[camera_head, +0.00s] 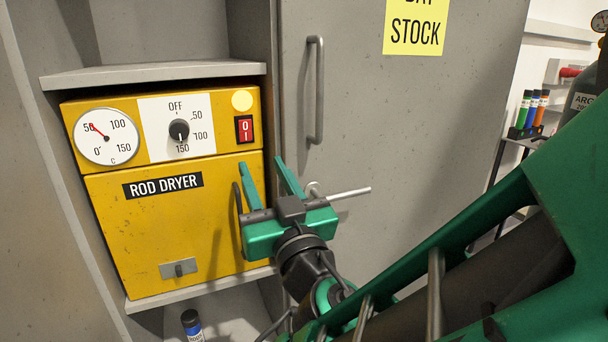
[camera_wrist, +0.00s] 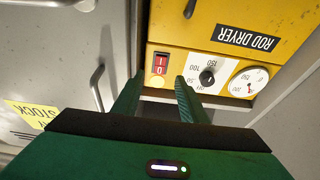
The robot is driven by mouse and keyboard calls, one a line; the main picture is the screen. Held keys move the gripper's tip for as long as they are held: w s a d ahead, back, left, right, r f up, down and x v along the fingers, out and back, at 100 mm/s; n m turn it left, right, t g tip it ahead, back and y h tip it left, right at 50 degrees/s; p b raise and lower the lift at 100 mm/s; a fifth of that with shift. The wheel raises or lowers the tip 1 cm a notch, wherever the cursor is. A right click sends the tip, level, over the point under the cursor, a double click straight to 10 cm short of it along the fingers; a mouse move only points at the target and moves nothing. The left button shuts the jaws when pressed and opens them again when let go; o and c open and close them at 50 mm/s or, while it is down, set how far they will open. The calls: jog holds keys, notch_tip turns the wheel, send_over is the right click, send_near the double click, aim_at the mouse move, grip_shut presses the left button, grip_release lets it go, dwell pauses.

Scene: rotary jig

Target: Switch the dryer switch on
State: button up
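The yellow rod dryer (camera_head: 170,225) sits in an open cabinet bay. Its red rocker switch (camera_head: 244,129), marked O and I, is at the upper right of its front panel. Above the switch is a round pale-yellow lamp (camera_head: 242,101). In the wrist view, which is upside down, the switch (camera_wrist: 160,63) shows just beyond and between the fingertips. My green gripper (camera_head: 262,164) is open and empty, below and right of the switch in the head view. I see no contact with the switch. Which side of the rocker is pressed is too small to tell.
A dial knob (camera_head: 179,130) and a round gauge (camera_head: 106,136) are left of the switch. A shelf (camera_head: 155,74) lies above the dryer. A grey door with a vertical handle (camera_head: 316,90) stands to the right. A metal rod-like handle (camera_head: 350,193) shows beside my gripper.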

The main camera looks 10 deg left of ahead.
jog(key=shift+s+d, duration=0.15)
jog(key=shift+s, duration=0.05)
dwell(0.4)
